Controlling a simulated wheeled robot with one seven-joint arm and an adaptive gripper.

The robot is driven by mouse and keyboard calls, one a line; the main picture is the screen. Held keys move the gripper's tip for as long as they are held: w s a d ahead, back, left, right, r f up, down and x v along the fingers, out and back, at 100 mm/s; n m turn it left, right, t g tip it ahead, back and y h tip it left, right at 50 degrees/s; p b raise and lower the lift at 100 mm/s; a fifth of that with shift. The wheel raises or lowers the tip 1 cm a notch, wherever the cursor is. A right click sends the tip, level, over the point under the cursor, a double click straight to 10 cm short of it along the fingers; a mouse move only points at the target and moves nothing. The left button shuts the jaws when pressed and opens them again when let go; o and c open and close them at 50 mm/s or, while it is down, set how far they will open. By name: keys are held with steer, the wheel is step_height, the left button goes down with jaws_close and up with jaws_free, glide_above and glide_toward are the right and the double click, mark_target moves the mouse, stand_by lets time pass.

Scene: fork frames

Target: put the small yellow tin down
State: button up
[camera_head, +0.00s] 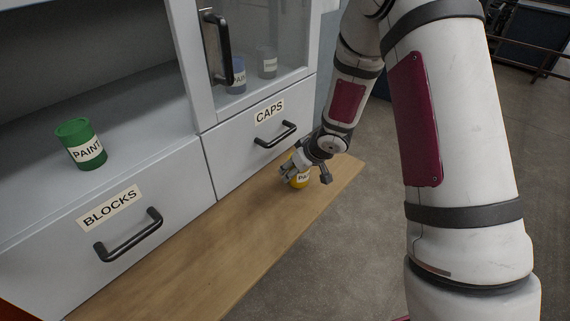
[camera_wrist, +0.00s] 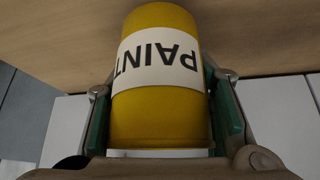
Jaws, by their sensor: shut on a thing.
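The small yellow tin (camera_head: 301,182) with a white PAINT label is at the right end of the wooden ledge (camera_head: 215,253), partly hidden by my gripper. In the wrist view the yellow tin (camera_wrist: 158,110) lies between the two fingers, its label upside down in the picture. My gripper (camera_head: 294,172) is shut on the tin; in the wrist view my gripper (camera_wrist: 165,115) has a green-padded finger on each side of it. The tin looks very close to the wood, but I cannot tell whether it touches it.
A green paint tin (camera_head: 80,146) stands on the open shelf at left. Drawers marked BLOCKS (camera_head: 110,232) and CAPS (camera_head: 258,140) have handles facing the ledge. Two tins (camera_head: 237,76) show behind the glass door. The ledge left of my gripper is clear.

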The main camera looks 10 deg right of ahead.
steer(key=shift+w+a, duration=0.35)
steer(key=shift+w, duration=0.3)
steer(key=w, duration=0.1)
steer(key=w+a, duration=0.1)
steer(key=w, duration=0.1)
steer(key=shift+w+a+p, duration=0.1)
steer(key=shift+a+p, duration=0.15)
steer(key=shift+p, duration=0.1)
steer(key=shift+f+b, duration=0.45)
steer(key=shift+f, duration=0.35)
steer(key=shift+d+r, duration=0.1)
steer(key=o, duration=1.5)
